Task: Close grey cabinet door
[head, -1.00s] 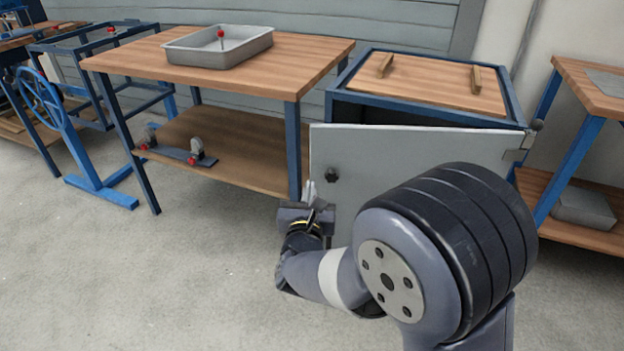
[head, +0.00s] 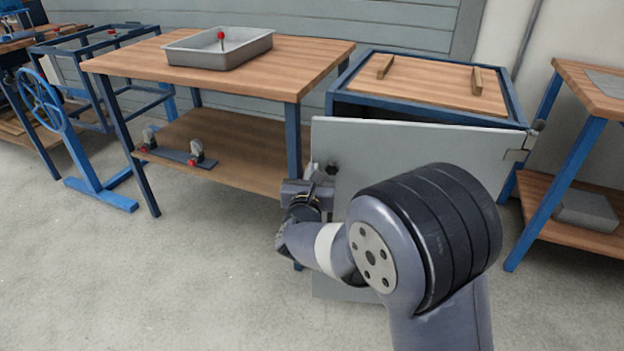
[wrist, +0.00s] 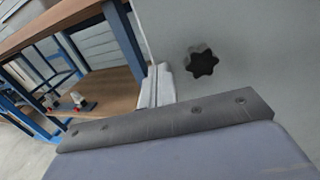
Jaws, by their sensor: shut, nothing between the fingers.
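The grey cabinet door (head: 420,150) stands ajar in front of the blue-framed cabinet (head: 430,85), hinged at its right side. A dark gap shows between the door's top edge and the cabinet frame. The door's dark star-shaped knob (wrist: 202,62) shows large in the wrist view, near the door's left edge. My gripper (head: 312,172) is at the door's left edge, next to the knob. In the wrist view its pale fingers (wrist: 157,85) are together and empty, left of the knob. Whether they touch the door I cannot tell. My arm hides the door's lower middle.
A wooden workbench (head: 215,75) with a grey tray (head: 200,52) stands left of the cabinet, one leg close to my gripper. Another bench (head: 590,90) stands at the right. The floor at front left (head: 150,280) is clear.

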